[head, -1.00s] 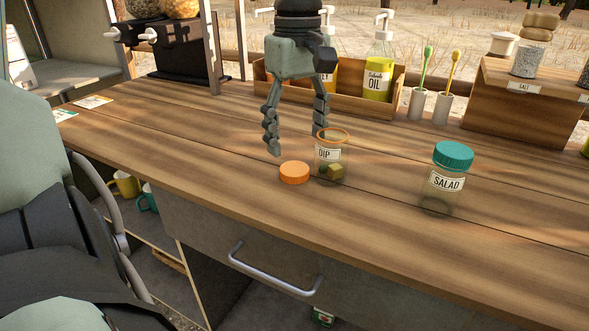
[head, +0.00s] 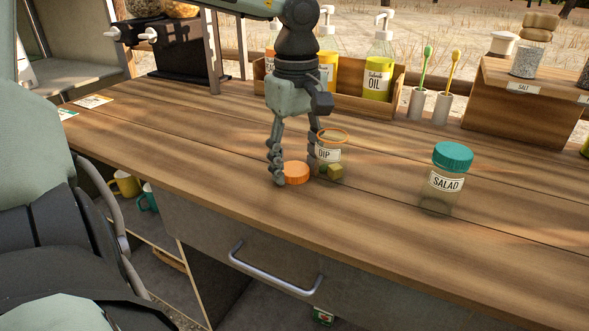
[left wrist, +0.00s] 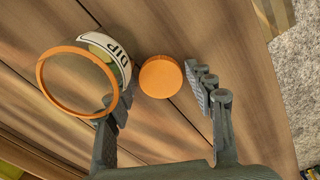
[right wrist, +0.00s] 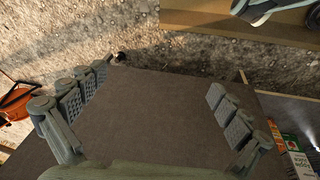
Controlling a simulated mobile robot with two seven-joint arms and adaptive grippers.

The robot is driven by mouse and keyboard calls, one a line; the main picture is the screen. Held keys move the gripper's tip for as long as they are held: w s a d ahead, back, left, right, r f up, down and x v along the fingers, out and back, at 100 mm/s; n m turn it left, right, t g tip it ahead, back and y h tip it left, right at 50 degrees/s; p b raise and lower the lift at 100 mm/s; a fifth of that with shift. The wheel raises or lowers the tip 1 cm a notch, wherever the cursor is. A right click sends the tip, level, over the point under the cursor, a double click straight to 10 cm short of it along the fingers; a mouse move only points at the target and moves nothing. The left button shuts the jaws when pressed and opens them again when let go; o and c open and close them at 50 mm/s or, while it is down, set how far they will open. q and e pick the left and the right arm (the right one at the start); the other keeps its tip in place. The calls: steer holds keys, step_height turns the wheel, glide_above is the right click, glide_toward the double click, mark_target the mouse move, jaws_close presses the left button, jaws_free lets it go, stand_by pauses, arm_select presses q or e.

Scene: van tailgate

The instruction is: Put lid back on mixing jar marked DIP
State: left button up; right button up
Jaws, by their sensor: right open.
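The jar marked DIP (head: 331,148) stands upright and uncovered on the counter, with an orange rim and some greenish pieces at its bottom. In the left wrist view the DIP jar (left wrist: 113,47) shows its open orange rim. The orange lid (head: 296,173) lies flat on the wood beside the jar; it also shows in the left wrist view (left wrist: 161,76). My left gripper (head: 296,179) is open and lowered, with one finger on each side of the lid and one finger between lid and jar. My right gripper (right wrist: 150,105) is open and empty, away from the counter top.
A SALAD jar (head: 446,178) with a teal lid stands to the right. Behind are a wooden bottle rack (head: 396,82), two cups with brushes (head: 443,107) and a wooden shelf box (head: 520,110). The counter (head: 380,220) in front is clear.

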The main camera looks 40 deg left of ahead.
mark_target(296, 169)
arm_select(q)
steer(key=c, duration=0.3)
steer(key=shift+c, duration=0.2)
steer(key=shift+r, duration=0.1)
steer(key=shift+r, duration=0.6)
step_height(296, 169, up, 3)
steer(key=shift+f, duration=0.15)
steer(key=s+a+r+b, duration=0.2)
steer(key=s+a+r, duration=0.4)
steer(key=s, duration=0.3)
steer(key=shift+s+a+r, duration=0.2)
steer(key=shift+s+r, duration=0.2)
steer(key=shift+r, duration=0.05)
arm_select(e)
steer(key=shift+d+r, duration=0.15)
steer(key=shift+r, duration=2.35)
